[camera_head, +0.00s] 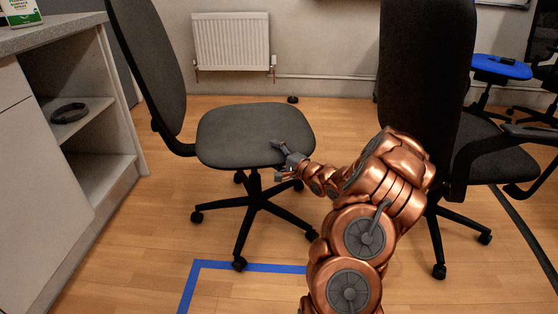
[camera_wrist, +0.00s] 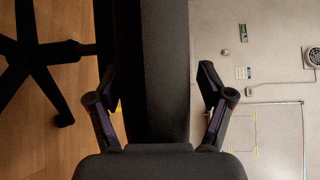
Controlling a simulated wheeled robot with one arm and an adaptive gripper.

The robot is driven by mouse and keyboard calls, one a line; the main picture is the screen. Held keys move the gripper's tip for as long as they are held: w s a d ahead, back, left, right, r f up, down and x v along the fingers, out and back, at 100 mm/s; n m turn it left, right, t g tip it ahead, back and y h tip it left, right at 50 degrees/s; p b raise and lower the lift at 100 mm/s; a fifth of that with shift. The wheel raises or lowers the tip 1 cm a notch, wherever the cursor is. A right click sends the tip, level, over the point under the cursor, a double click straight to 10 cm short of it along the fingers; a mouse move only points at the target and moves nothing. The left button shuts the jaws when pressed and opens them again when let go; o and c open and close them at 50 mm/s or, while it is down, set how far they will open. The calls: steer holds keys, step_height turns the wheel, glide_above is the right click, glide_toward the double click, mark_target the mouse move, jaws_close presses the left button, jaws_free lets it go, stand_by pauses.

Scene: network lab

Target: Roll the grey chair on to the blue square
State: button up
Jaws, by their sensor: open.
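The grey chair stands at the centre left in the head view, its seat (camera_head: 245,125) facing my arm and its tall backrest (camera_head: 152,62) to the left. The blue square is a taped outline (camera_head: 250,267) on the floor in front of the chair; my arm hides part of it and the frame cuts it off. My gripper (camera_head: 282,158) is open at the right front edge of the seat. In the wrist view, the fingers of my gripper (camera_wrist: 157,75) stand apart on either side of the dark seat (camera_wrist: 165,70). I cannot tell whether they touch it.
A black chair (camera_head: 425,60) stands close on the right of my arm. A cabinet with open shelves (camera_head: 95,160) lines the left side. A radiator (camera_head: 231,42) hangs on the back wall.

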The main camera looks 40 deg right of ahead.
steer(key=shift+w, duration=0.15)
steer(key=shift+c, duration=0.4)
jaws_close()
stand_by(0.4)
steer(key=shift+a, duration=0.1)
